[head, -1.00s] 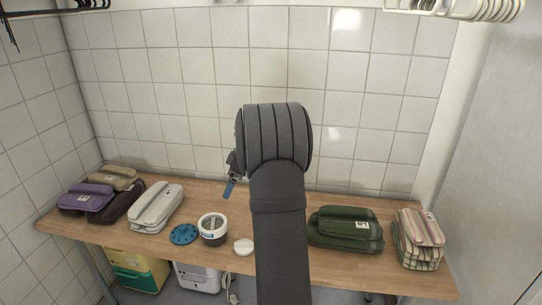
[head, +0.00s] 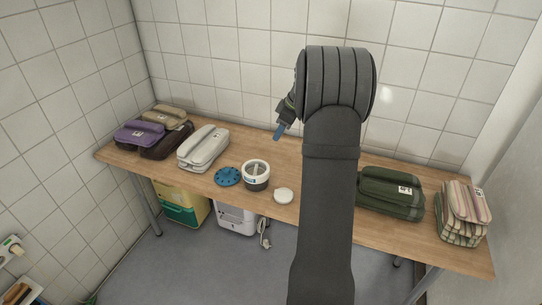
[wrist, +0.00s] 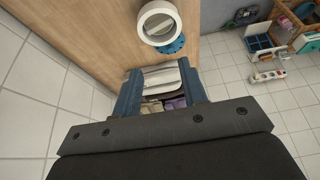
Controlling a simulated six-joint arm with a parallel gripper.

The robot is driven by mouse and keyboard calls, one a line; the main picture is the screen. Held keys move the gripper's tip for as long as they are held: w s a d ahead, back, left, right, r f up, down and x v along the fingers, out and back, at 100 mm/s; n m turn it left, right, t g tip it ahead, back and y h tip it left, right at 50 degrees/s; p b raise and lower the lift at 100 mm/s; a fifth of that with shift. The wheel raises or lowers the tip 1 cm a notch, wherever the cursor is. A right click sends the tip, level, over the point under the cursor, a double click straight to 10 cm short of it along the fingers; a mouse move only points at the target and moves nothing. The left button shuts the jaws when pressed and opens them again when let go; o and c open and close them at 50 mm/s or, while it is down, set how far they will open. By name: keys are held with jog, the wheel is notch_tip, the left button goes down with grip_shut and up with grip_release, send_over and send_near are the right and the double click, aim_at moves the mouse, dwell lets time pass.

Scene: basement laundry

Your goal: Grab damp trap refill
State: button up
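A small white round puck (head: 284,195), which looks like the damp trap refill, lies flat near the table's front edge. Left of it stands an open round tub (head: 256,176), white above and dark below, with something grey inside. A blue disc with holes (head: 228,176) lies left of the tub. In the wrist view the tub (wrist: 141,22) and blue disc (wrist: 174,47) show at the top; I cannot make out the puck there. My gripper (head: 279,131) is raised behind the tub and puck, apart from both. In the wrist view its blue fingers (wrist: 160,90) are wide apart and empty.
A pale grey folded bundle (head: 203,148) and purple (head: 140,134), brown and beige bundles lie on the left of the wooden table (head: 240,203). A green bundle (head: 391,192) and striped cloths (head: 463,212) lie right. Yellow-green (head: 180,205) and white boxes stand beneath.

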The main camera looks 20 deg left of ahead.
jog(key=m+t+h, duration=0.3)
jog(key=m+t, duration=0.1)
jog(key=m, duration=1.1)
send_near(256, 169)
jog(key=x, duration=0.8)
jog(key=shift+a+f, duration=0.1)
jog(key=shift+f, duration=0.3)
grip_shut()
